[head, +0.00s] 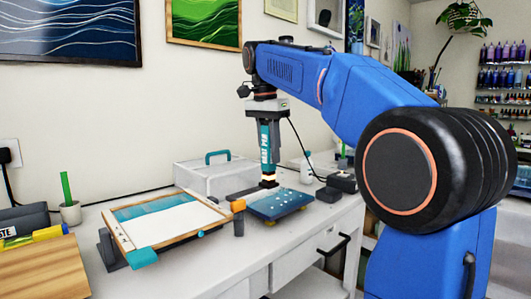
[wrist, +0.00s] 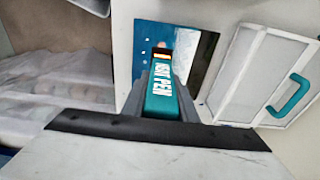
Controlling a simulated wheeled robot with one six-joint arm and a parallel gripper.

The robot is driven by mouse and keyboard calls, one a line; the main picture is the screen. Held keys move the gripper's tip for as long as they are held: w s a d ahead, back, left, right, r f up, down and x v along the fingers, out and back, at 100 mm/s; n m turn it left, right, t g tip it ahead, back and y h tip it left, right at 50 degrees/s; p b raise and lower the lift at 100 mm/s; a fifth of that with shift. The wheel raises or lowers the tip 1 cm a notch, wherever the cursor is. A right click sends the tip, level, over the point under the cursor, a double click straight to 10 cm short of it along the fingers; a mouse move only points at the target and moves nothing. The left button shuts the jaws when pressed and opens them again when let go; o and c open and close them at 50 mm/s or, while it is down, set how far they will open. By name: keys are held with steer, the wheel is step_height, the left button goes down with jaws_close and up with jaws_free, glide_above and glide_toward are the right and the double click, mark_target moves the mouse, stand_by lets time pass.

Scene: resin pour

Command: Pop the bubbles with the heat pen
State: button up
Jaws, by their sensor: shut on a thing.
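My gripper (head: 266,116) points down and is shut on the teal heat pen (head: 264,145). The pen is roughly upright, with its banded tip just above or at the far left edge of the blue resin panel (head: 287,208); I cannot tell if it touches. Several small white dots, the bubbles (head: 284,198), show on the panel. In the wrist view the pen (wrist: 163,95) lies between the fingers, its orange and yellow tip over the panel's edge, and a few bubbles (wrist: 148,51) show beside it. My gripper hides part of the panel there.
A grey box with a teal handle (head: 216,155) stands behind. A small white bottle (head: 307,170) and a dark block (head: 343,183) stand to the right.

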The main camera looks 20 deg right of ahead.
steer(key=shift+w+d, duration=2.05)
steer(key=shift+d, duration=3.7)
steer(key=shift+s+d, duration=0.65)
steer(key=shift+s, duration=1.4)
steer(key=shift+s+a, duration=1.45)
steer(key=shift+a, duration=2.5)
steer(key=shift+s+a, duration=1.4)
steer(key=shift+a, duration=2.55)
step_height(320, 180, up, 8)
